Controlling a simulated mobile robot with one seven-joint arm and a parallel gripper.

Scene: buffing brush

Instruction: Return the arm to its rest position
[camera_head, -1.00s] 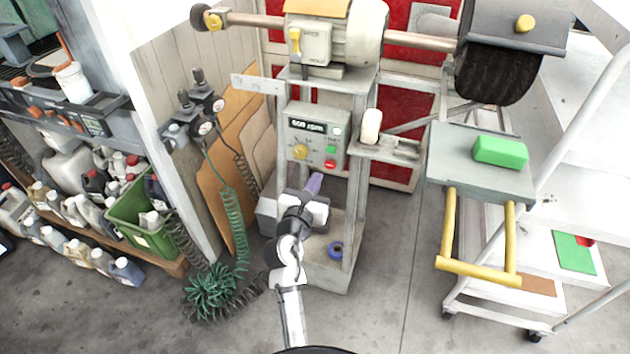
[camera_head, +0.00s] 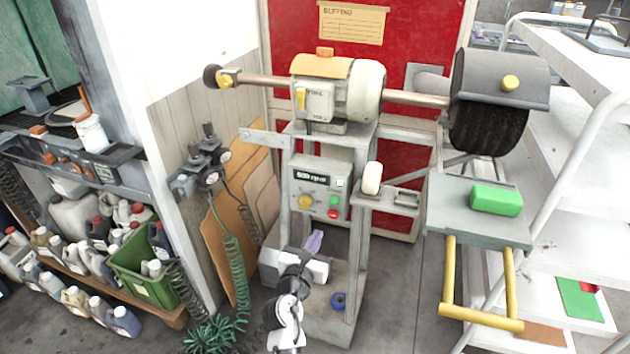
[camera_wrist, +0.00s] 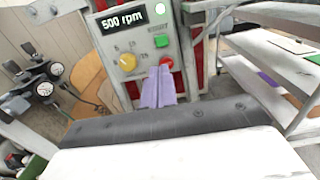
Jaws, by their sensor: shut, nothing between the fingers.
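My gripper (camera_head: 314,242) is in front of the buffing machine's stand, below its control panel (camera_head: 321,187). Its purple fingers are together and empty, as the wrist view (camera_wrist: 158,88) also shows. In the wrist view the panel (camera_wrist: 122,45) fills the upper middle, with a yellow knob (camera_wrist: 128,62), a green button (camera_wrist: 161,41) and a red button (camera_wrist: 166,62). The fingertips overlap the panel's lower part in that view, but no contact shows. The display reads 500 rpm in the wrist view. My arm reaches up from the bottom edge in the head view.
The buffing machine (camera_head: 338,88) stands above the panel, with a dark brush (camera_head: 488,130) at right. A green block (camera_head: 496,201) lies on a grey shelf with a yellow handle (camera_head: 480,315). Hoses (camera_head: 233,265) and a green crate (camera_head: 143,275) are at left.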

